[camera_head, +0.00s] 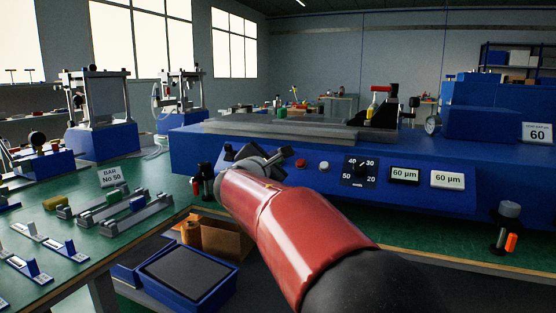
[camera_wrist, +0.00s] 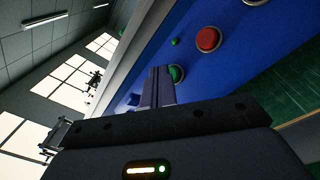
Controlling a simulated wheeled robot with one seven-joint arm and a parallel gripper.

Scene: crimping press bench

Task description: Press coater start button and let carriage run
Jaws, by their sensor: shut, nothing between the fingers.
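The coater is the long blue machine (camera_head: 450,150) on the bench. Its front panel carries a red button (camera_head: 300,163), which also shows in the wrist view (camera_wrist: 208,39). A green button (camera_wrist: 177,74) sits beside the red one, partly hidden behind my fingers; my gripper hides it in the head view. My gripper (camera_head: 284,153) is shut and empty, with its fingertips (camera_wrist: 161,70) at the green button. I cannot tell whether they touch it. A flat grey bed (camera_head: 270,127) runs along the coater's top, with a dark assembly (camera_head: 390,108) at its right end.
A dial (camera_head: 360,170) and two "60 µm" plates (camera_head: 447,180) are on the panel's right. A bar rack (camera_head: 120,215) stands on the green bench at left. A blue tray (camera_head: 190,275) sits below. A grey-topped post (camera_head: 508,212) stands at front right.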

